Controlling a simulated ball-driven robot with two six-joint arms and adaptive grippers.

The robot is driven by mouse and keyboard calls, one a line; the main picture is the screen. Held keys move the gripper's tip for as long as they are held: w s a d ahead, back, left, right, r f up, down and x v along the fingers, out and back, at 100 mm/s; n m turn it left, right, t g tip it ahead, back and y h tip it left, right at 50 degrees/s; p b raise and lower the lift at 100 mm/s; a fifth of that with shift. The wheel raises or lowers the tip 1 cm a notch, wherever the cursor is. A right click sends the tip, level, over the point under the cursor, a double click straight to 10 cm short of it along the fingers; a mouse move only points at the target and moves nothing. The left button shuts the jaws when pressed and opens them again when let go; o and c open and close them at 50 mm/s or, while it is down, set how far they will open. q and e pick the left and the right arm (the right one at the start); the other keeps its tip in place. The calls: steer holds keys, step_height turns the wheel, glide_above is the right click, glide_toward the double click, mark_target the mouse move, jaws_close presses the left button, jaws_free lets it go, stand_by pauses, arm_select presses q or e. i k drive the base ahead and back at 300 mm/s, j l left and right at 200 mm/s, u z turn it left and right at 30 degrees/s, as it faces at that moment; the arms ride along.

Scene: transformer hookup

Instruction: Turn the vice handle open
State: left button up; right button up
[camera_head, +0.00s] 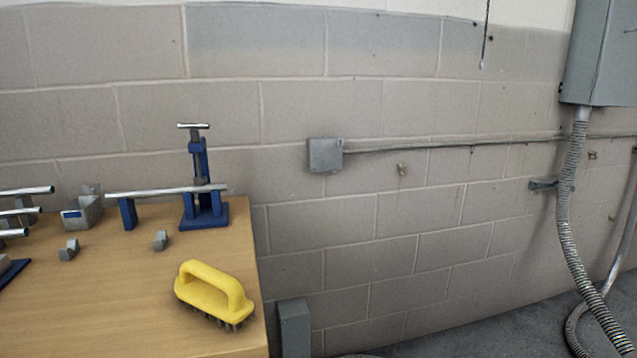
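The blue vice (203,207) stands upright near the back right corner of the wooden table. Its handle is a short silver bar (193,126) lying roughly level across the top of the vertical screw. A long silver pipe (165,192) runs level through the vice, and its left part rests over a small blue support (128,213). Whether the vice jaws press on the pipe is too small to tell. Neither of my grippers is in view.
A yellow-handled brush (214,290) lies near the right edge of the table (120,305). Small grey blocks (161,240), a grey box-like tool (82,212) and more pipes (26,191) sit to the left. A block wall stands behind; a grey cabinet and hoses (571,200) are at right.

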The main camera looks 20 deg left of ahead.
mark_target(194, 129)
steer(key=u, duration=0.45)
steer(key=i+u, duration=0.15)
steer(key=u, duration=0.35)
steer(key=i+u, duration=0.1)
steer(key=u, duration=0.35)
